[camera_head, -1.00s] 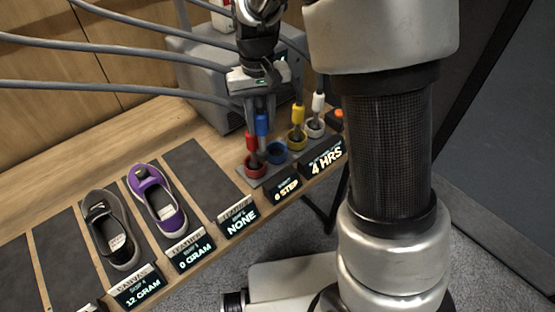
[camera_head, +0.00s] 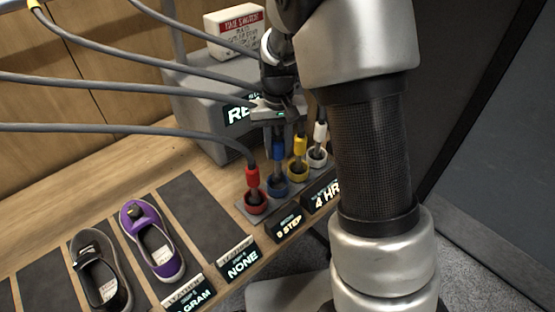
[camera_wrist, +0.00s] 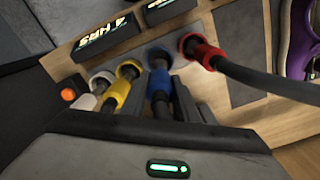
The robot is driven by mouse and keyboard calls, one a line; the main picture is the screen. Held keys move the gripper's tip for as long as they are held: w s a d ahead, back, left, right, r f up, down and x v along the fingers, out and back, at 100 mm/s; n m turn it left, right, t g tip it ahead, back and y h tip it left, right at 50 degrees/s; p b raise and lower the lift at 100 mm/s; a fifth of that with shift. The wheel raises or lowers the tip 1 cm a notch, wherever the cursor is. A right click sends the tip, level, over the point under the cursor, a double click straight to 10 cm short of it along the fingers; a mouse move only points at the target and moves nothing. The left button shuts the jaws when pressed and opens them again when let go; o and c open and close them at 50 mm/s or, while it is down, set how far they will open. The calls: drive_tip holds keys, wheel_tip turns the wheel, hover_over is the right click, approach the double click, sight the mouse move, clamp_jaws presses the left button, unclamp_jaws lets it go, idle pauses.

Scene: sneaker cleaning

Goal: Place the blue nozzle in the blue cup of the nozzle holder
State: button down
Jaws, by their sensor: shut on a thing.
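My gripper (camera_head: 278,140) is shut on the blue nozzle (camera_head: 278,151), which hangs roughly upright, tip down, above the blue cup (camera_head: 268,191). In the wrist view the blue nozzle (camera_wrist: 158,80) sits between my two dark fingers, and its dark tip lines up with the blue cup (camera_wrist: 151,52). The tip looks to be at or inside the cup's mouth; its depth is hidden. The nozzle holder (camera_head: 243,206) is a grey strip with a row of coloured cups at the table edge.
The red nozzle (camera_head: 252,178) stands in its red cup on the left. The yellow nozzle (camera_head: 300,146) and white nozzle (camera_head: 320,132) stand close on the right. Grey hoses cross at upper left. A grey machine (camera_head: 200,85) is behind. Shoes (camera_head: 152,240) lie on mats at lower left.

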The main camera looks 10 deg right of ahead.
sight(278, 158)
drive_tip(key=shift+f, duration=1.9)
drive_tip(key=shift+f, duration=0.2)
drive_tip(key=c, duration=1.4)
unclamp_jaws()
